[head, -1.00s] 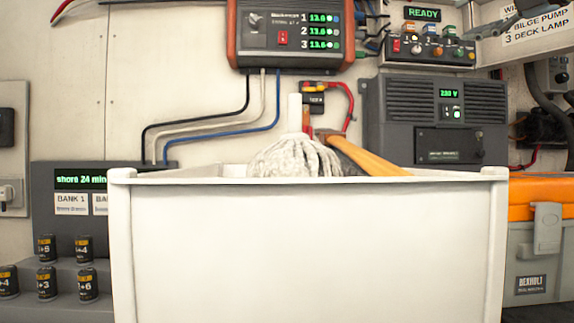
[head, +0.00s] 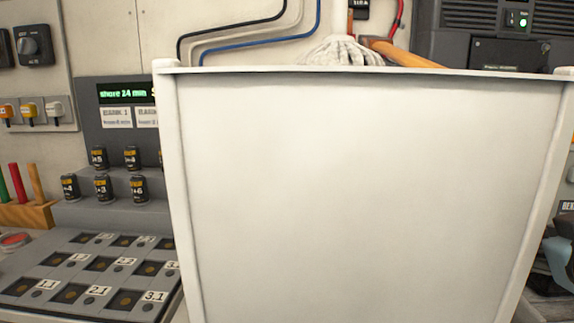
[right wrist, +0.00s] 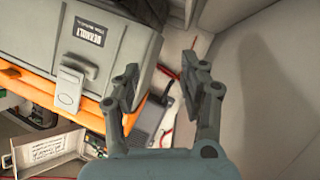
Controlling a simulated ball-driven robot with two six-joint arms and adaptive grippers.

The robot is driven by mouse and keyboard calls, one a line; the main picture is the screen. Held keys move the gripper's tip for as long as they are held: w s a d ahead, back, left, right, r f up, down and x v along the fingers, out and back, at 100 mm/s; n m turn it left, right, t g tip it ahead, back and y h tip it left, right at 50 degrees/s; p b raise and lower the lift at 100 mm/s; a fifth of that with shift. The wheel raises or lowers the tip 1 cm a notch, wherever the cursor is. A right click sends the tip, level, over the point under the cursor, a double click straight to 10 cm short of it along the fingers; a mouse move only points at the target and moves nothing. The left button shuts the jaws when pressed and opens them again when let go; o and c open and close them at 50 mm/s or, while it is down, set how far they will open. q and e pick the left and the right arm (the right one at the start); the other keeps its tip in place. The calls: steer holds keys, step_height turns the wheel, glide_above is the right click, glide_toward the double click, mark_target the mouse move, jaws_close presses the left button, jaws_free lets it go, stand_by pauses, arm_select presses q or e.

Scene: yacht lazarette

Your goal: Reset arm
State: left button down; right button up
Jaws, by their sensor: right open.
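My right gripper (right wrist: 162,75) shows in the right wrist view, its two dark fingers spread apart with nothing between them. It is beside a grey case with an orange edge (right wrist: 120,45), which has a latch and a label. I cannot tell the exact gap to the case. In the head view only a blue-grey piece of my right arm shows at the right edge, partly behind the white bin (head: 365,190). My left gripper is in neither current view.
The white bin fills the middle of the head view and hides what lies behind it. A mop head (head: 343,52) and a wooden handle (head: 405,52) show above its rim. At left are a numbered slot panel (head: 95,270) and several small dark cylinders on a grey step (head: 100,215).

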steer(key=s+a+f+g+y, duration=0.3)
steer(key=s+a+f+g, duration=0.2)
steer(key=s+f, duration=0.45)
steer(key=s+a+f+g+y, duration=0.2)
steer(key=s+a+f+g, duration=0.25)
steer(key=s+f, duration=0.45)
steer(key=s+d+f+g, duration=0.1)
steer(key=s+f, duration=0.1)
steer(key=f, duration=1.1)
steer(key=s+d+f, duration=0.1)
steer(key=s+f, duration=0.2)
steer(key=f, duration=1)
steer(key=s+d+f+g+b, duration=0.1)
steer(key=s+f, duration=1.3)
steer(key=s, duration=0.2)
steer(key=shift+s+d+f, duration=0.15)
steer(key=shift+s+f, duration=0.2)
